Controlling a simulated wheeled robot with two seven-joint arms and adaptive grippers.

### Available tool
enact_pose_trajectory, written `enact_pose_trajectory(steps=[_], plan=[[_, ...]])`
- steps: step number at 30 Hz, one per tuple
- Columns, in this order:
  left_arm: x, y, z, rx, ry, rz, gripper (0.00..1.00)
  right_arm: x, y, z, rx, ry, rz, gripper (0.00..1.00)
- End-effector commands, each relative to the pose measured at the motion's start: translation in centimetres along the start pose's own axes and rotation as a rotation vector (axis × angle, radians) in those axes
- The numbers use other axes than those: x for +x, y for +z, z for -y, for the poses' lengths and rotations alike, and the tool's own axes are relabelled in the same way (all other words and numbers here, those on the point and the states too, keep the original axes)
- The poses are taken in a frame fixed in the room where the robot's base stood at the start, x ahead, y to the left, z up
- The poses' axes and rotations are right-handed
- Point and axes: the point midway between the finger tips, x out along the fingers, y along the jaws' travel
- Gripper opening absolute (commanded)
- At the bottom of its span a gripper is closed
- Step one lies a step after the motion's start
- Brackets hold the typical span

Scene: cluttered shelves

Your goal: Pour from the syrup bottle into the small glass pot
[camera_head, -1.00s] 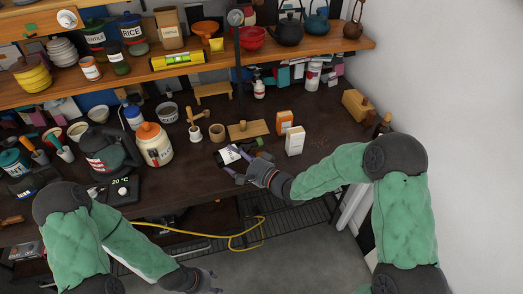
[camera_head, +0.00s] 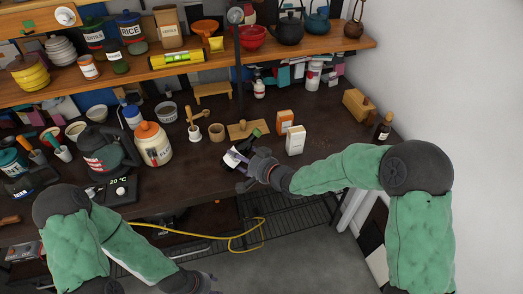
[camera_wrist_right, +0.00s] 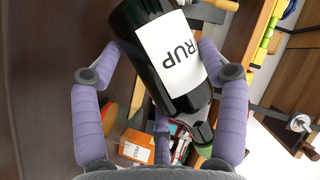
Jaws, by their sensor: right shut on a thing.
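The dark syrup bottle (camera_head: 229,161) is in my right gripper (camera_head: 246,171), above the front of the dark table. Its white label faces up, and the bottle is tilted with its neck toward the back right. In the right wrist view the bottle (camera_wrist_right: 178,92) lies between the two purple fingers of my right gripper (camera_wrist_right: 162,48), with "RUP" readable on the label. Its green-topped neck points down in that picture. I cannot pick out the small glass pot with certainty. My left gripper (camera_head: 209,282) hangs low in front of the table, apart from everything; its opening is unclear.
A white box (camera_head: 296,140) and an orange box (camera_head: 284,122) stand right of the bottle. A wooden board (camera_head: 243,129) and wooden cup (camera_head: 217,132) lie behind it. A large jar (camera_head: 154,146) and dark kettle (camera_head: 103,151) stand left. A dark bottle (camera_head: 384,127) stands far right.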

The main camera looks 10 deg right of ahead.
Motion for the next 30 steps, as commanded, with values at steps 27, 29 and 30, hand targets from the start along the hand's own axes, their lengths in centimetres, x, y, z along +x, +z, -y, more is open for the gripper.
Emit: enact_pose_trajectory(steps=[27,29,30], plan=[[3.4,-0.2,1.2,0.000,0.000,-0.001,0.47,-0.5,-1.5,0.4,-0.457,0.194,-0.031,0.23],[3.4,-0.2,1.2,0.000,0.000,-0.001,0.47,-0.5,-1.5,0.5,-0.479,0.203,-0.032,0.23],[3.0,-0.2,1.1,0.000,0.000,-0.001,0.47,-0.5,-1.6,0.6,-0.494,0.210,-0.032,0.23]])
